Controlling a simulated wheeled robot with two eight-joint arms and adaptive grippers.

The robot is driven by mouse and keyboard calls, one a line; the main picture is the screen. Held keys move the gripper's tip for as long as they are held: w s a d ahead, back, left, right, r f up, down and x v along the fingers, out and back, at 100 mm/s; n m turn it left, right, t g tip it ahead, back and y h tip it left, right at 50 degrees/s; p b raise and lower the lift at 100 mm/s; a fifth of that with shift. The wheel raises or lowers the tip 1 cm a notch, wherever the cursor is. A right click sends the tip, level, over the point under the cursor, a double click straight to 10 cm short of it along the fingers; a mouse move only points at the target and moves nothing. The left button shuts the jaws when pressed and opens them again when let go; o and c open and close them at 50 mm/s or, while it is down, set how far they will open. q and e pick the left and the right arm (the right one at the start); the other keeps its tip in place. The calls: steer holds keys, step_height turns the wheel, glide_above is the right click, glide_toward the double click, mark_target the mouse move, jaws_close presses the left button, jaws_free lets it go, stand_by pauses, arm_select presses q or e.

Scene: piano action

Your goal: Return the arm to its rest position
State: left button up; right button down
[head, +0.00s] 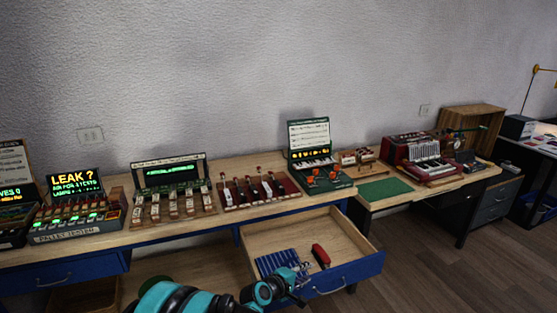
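My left arm, teal and black, comes in from the bottom left. Its gripper (301,276) is over the front left part of an open wooden drawer (352,242) with a blue front. The gripper is small and dark here, and I cannot tell whether its fingers are open or shut or hold anything. A blue striped item (276,262) lies in the drawer just behind the gripper, partly covered by it. A red-handled item (320,256) lies in the drawer to the right of the gripper. My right gripper is not in view.
The workbench (228,225) carries a pallet tester (78,222), a rack with a green-lit screen (168,174), a row of key pieces (258,190) and a green stand (314,150). A red accordion (424,158) sits further right. The floor (430,270) at right is clear.

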arm_select(q)
steer(key=s+a+r+m+g+y, duration=0.1)
steer(key=s+a+r+m+y, duration=0.35)
steer(key=s+a+r, duration=0.65)
steer(key=s+a+m+y, duration=0.2)
steer(key=s+a+m, duration=0.1)
steer(key=s+a, duration=0.5)
steer(key=s+a+f+m+g+y, duration=0.1)
steer(key=s+a+m+y, duration=0.1)
steer(key=s+a, duration=0.6)
steer(key=s+m, duration=0.1)
steer(key=s, duration=0.4)
steer(key=shift+f+g, duration=0.3)
